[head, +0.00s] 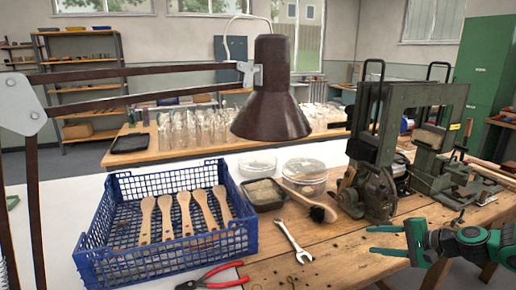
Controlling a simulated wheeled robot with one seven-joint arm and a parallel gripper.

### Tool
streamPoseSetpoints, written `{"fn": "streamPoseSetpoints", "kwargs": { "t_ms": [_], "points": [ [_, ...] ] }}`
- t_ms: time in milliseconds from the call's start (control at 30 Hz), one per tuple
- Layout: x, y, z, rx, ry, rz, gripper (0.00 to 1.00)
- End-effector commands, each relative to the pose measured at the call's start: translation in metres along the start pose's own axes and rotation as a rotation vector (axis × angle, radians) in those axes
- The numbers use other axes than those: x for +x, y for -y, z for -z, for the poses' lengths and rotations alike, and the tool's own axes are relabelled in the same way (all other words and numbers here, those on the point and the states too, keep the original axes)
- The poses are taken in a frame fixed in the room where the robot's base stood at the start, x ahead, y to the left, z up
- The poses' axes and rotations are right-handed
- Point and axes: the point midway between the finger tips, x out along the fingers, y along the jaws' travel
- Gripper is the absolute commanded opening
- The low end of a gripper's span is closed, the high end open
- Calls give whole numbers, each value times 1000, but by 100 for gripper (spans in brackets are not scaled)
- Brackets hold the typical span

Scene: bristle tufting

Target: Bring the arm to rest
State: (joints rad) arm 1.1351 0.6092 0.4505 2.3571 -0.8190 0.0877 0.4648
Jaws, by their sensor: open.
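My gripper (370,240) is at the lower right, with green fingers pointing left. The two fingers are spread apart with nothing between them. It is over or in front of the workbench's front edge, to the right of the wrench; its exact height is hard to tell. The green wrist and part of my arm run off to the right edge of the picture.
A wrench (293,241), red pliers (212,279), a brush (318,212) and a dark tufting machine (372,190) are close by. A brown lamp (271,95) hangs above.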

Motion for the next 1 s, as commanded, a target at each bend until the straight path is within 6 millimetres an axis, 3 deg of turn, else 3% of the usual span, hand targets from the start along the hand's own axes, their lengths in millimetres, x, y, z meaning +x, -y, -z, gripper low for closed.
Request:
{"fn": "streamPoseSetpoints", "kwargs": {
  "t_ms": [133, 367, 800, 1000],
  "points": [
    [11, -10, -37, -196, 33, -195, 42],
    [4, -17, -79, -475, 57, -444, 42],
    [-56, 9, -145, -935, 30, -756, 42],
    [-83, 20, -164, -1047, 9, -811, 42]
  ]
}}
